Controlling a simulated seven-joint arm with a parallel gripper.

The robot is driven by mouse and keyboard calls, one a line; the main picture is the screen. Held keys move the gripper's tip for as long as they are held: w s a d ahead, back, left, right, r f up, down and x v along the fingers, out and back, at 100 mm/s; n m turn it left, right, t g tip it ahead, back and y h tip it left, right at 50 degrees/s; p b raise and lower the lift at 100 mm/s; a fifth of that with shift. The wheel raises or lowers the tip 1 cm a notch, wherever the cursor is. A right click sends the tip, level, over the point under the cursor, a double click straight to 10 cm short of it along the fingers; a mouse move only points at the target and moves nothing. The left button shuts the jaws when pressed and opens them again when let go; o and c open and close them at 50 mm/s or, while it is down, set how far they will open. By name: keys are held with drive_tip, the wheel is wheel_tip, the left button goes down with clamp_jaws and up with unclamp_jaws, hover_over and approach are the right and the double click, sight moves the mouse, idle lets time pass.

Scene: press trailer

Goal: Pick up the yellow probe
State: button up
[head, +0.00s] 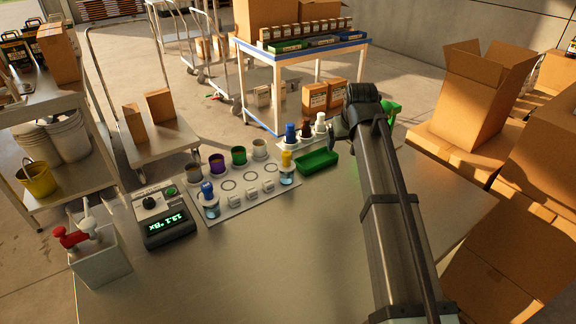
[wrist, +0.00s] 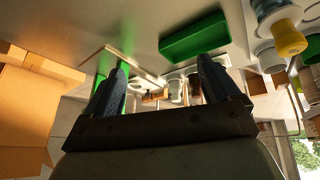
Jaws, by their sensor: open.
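The yellow probe (head: 286,159) stands upright in a clear bluish holder at the right end of the white board, in the head view. In the wrist view a yellow part that looks like it (wrist: 288,38) shows at the upper right, outside the space between the fingers. My gripper (wrist: 162,66) is open with nothing between its two dark fingers. In the head view my wrist is to the right of the probe, beyond the green tray, and the fingers are mostly hidden by the arm.
A green tray (head: 317,161) lies just right of the probe. A rack with blue, brown and white bottles (head: 305,130) stands behind it. A blue probe (head: 207,192), several coloured cups and a display box (head: 168,222) stand to the left. The table front (head: 290,260) is clear.

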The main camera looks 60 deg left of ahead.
drive_tip(key=n+g, duration=0.2)
approach(288, 156)
drive_tip(key=x, duration=0.9)
drive_tip(key=shift+a, duration=0.1)
drive_tip(key=shift+x, duration=2.75)
drive_tip(key=shift+w+a+r, duration=0.1)
drive_tip(key=shift+c, duration=0.2)
